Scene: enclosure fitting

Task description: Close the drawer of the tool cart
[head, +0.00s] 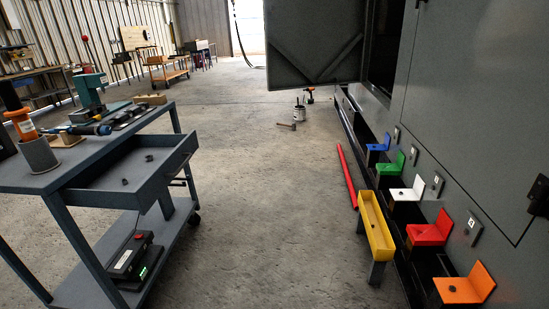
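The grey-blue tool cart (52,178) stands at the left of the head view, with tools on its top. Its drawer (176,162) is open, pulled out to the right past the cart's top. A few small dark parts (149,158) lie in the drawer. I see no handle on the drawer front from here. My gripper does not show in this view, so its place relative to the drawer cannot be seen.
A black box (131,257) lies on the cart's lower shelf. Concrete floor (265,215) is clear right of the cart. At right are a yellow trough (376,224), a red bar (347,175), several coloured brackets (429,229) and the grey enclosure (478,110) with an open door (314,45).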

